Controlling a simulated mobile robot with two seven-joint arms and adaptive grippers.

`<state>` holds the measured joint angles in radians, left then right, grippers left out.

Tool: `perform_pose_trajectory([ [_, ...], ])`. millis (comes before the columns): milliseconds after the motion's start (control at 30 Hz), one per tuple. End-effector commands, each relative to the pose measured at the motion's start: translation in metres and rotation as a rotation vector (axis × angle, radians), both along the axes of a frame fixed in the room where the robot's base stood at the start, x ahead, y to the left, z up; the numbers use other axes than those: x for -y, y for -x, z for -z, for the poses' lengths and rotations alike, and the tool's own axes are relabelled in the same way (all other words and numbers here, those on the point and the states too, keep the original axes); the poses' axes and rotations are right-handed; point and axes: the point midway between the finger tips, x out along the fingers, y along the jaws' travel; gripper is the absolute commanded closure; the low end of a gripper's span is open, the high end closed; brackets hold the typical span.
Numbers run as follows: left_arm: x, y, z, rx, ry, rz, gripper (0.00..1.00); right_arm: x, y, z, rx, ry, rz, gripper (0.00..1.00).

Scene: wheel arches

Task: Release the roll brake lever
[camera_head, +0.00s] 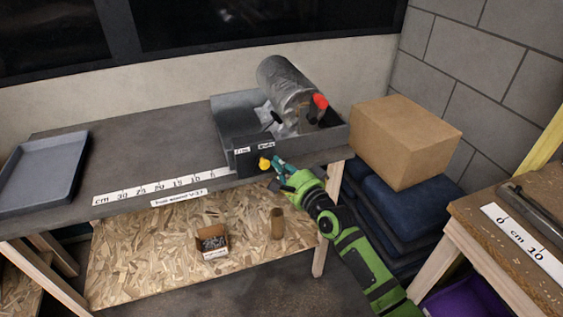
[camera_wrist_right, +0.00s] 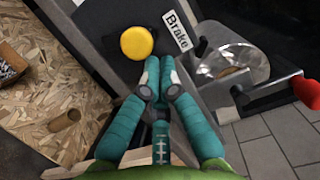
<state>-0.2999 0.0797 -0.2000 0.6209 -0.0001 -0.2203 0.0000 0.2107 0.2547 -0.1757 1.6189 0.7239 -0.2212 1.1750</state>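The film dispenser (camera_head: 225,125) is a grey tray-like stand at the table's right end, with a shiny roll of film (camera_head: 285,88) in it. A yellow round knob (camera_head: 264,163) sits on its dark front panel below a small label; in the right wrist view the yellow knob (camera_wrist_right: 137,43) is beside a "Brake" label (camera_wrist_right: 177,32). My right gripper (camera_head: 279,164) is just right of the knob. In the wrist view its teal fingertips (camera_wrist_right: 160,66) are together, below and right of the knob, with nothing visible between them. The lever's shaft is hard to make out. My left gripper is out of view.
A red knob (camera_head: 320,101) is on the dispenser's right side. A cardboard box (camera_head: 405,140) stands right of the table on dark blue stacked cloth (camera_head: 385,208). A grey tray (camera_head: 42,172) lies at the left end. The tabletop between is mostly clear.

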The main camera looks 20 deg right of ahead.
Motion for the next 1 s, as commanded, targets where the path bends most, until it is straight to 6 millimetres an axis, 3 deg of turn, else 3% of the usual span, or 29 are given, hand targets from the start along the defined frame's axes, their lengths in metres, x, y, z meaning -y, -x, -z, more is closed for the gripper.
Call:
perform_pose_trajectory([
  [1000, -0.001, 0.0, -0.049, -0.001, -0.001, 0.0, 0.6, -0.014, 0.001, -0.014, 0.006, 0.275, -0.002, 1.0],
])
